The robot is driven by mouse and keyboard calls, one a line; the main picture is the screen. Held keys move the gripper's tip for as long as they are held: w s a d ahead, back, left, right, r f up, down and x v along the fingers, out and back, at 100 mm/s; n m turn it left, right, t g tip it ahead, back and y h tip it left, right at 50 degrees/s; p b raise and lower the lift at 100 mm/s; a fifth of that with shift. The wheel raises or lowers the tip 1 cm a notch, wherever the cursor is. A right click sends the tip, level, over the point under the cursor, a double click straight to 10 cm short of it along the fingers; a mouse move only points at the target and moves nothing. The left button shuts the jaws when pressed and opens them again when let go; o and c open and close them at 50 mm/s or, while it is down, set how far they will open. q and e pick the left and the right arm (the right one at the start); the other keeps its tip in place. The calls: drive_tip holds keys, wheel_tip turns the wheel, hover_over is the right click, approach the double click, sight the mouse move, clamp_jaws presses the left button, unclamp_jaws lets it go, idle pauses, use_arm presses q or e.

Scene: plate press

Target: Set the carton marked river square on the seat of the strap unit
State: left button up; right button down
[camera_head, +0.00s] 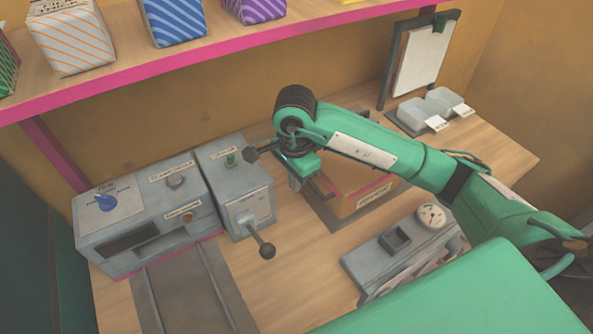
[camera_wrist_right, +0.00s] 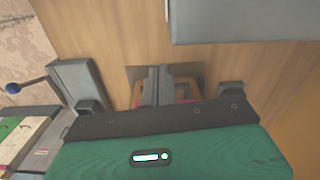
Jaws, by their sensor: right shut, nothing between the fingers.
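Striped cartons stand on the upper shelf (camera_head: 200,58): a white one with orange stripes (camera_head: 70,42), a blue one (camera_head: 175,20), a purple one (camera_head: 252,8) and part of a green one (camera_head: 5,68). Their markings are too small to read, so I cannot tell which is river. Grey machines stand at the left: a long one with a blue knob (camera_head: 150,205) and a smaller one with a lever (camera_head: 235,185). I cannot tell which is the strap unit. My right gripper (camera_head: 322,190) is shut and empty, above the bench; its fingers show in the wrist view (camera_wrist_right: 158,86). My left gripper is out of view.
A wooden box with pink trim (camera_head: 365,200) stands right beside my right gripper. A grey unit with a dial (camera_head: 400,245) is in front of it. A clipboard (camera_head: 420,58) and small white-labelled trays (camera_head: 430,108) stand at the back right. The shelf's pink edge overhangs the bench.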

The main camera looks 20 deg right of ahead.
wheel_tip(320, 180, down, 6)
drive_tip(key=shift+d+f+p, duration=0.15)
drive_tip(key=shift+f+p, duration=0.05)
drive_tip(key=shift+p, duration=0.6)
drive_tip(key=d, duration=0.1)
drive_tip(key=d+p, duration=0.1)
drive_tip(key=shift+w+d+r, duration=0.15)
drive_tip(key=shift+w+d, duration=0.15)
drive_tip(key=shift+w, duration=0.05)
drive_tip(key=shift+w+d, duration=0.15)
drive_tip(key=shift+d, duration=0.4)
